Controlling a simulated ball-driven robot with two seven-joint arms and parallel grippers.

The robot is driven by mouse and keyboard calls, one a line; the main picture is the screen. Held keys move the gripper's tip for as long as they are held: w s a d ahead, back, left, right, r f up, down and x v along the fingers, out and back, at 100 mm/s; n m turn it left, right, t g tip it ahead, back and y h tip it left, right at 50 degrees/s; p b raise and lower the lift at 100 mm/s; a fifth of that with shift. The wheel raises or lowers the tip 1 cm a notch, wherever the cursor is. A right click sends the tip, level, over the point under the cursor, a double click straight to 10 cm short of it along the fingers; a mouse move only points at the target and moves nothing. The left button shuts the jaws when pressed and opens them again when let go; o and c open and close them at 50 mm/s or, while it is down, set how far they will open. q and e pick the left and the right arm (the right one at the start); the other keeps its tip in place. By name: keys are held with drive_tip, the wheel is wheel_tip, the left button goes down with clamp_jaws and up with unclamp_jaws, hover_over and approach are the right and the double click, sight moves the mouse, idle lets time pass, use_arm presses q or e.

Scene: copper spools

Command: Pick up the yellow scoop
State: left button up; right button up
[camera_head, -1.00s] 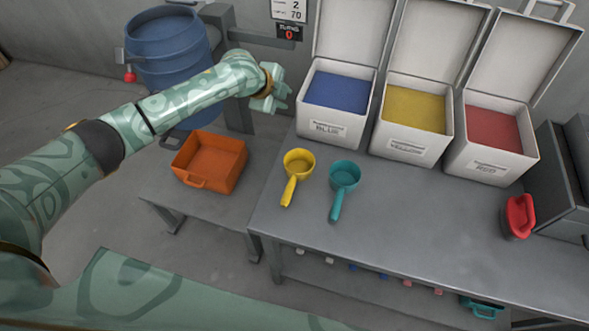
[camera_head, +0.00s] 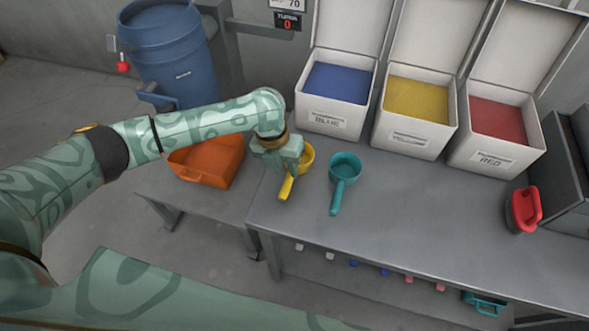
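The yellow scoop (camera_head: 307,158) lies on the grey table near its left end, its handle pointing toward the front. My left gripper (camera_head: 286,168) is over the scoop and hides part of its cup and the upper handle. The lower handle shows just below the gripper. I cannot tell whether the fingers touch the scoop or whether they are open or shut. My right gripper is not in view.
A teal scoop (camera_head: 344,170) lies close to the right. White bins labelled BLUE (camera_head: 330,120), YELLOW (camera_head: 408,137) and RED (camera_head: 492,158) stand behind. An orange tray (camera_head: 222,165) is at left, a red-handled object (camera_head: 524,208) at right. The table front is clear.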

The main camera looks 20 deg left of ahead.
sight(287, 179)
use_arm(q)
drive_tip(key=f, duration=0.2)
drive_tip(key=f+b, duration=0.1)
drive_tip(key=d+f+b, duration=0.1)
drive_tip(key=f, duration=0.1)
drive_tip(key=shift+s+f, duration=0.2)
drive_tip(key=shift+f, duration=0.1)
drive_tip(key=shift+a+r, duration=0.1)
clamp_jaws()
